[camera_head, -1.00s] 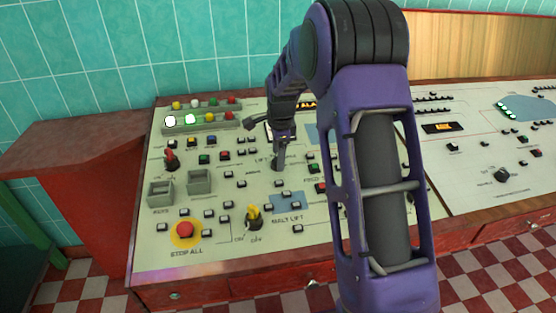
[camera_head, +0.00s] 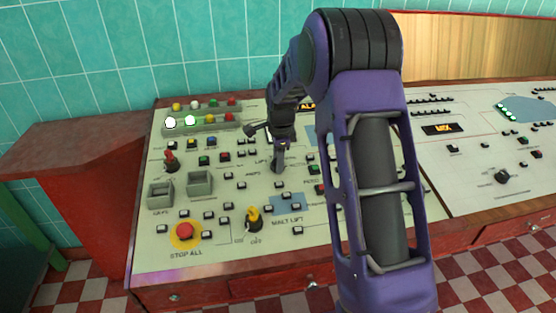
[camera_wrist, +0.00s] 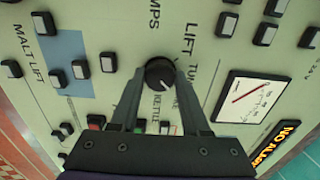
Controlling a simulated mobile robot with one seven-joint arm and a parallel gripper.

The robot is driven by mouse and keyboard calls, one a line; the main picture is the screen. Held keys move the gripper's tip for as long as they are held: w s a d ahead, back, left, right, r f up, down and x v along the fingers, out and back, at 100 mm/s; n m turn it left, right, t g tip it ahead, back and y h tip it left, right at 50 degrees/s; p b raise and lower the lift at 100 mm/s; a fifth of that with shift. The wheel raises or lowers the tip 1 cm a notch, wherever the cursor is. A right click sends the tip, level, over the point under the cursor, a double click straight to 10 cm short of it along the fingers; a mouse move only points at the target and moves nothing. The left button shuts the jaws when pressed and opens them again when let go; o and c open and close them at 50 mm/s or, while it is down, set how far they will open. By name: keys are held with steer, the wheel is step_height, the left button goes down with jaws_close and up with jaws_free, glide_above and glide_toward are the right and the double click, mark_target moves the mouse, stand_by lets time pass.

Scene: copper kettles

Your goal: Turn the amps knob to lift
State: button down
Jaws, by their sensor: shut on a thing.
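The amps knob (camera_wrist: 160,72) is a round black dial with a white pointer mark, seen in the wrist view. The words AMPS, LIFT and KETTLE are printed around it, with LIFT at its upper right in that view. My gripper (camera_wrist: 159,76) is shut on the knob, one finger on each side. In the head view my gripper (camera_head: 278,168) reaches down to the pale control panel (camera_head: 200,250) and hides the knob. I cannot tell exactly which label the pointer faces.
A dial meter (camera_wrist: 250,98) and a lit orange display (camera_wrist: 275,144) sit close by the knob. Several small push buttons surround it. A yellow-handled switch (camera_head: 254,216) and the red stop button (camera_head: 185,231) are nearer the front edge.

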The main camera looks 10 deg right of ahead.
steer(key=shift+n, duration=0.4)
steer(key=n, duration=0.3)
steer(key=shift+n, duration=0.4)
steer(key=n, duration=0.9)
steer(key=shift+p, duration=0.35)
steer(key=n, duration=0.4)
steer(key=shift+n, duration=0.3)
steer(key=shift+c, duration=1.9)
jaws_free()
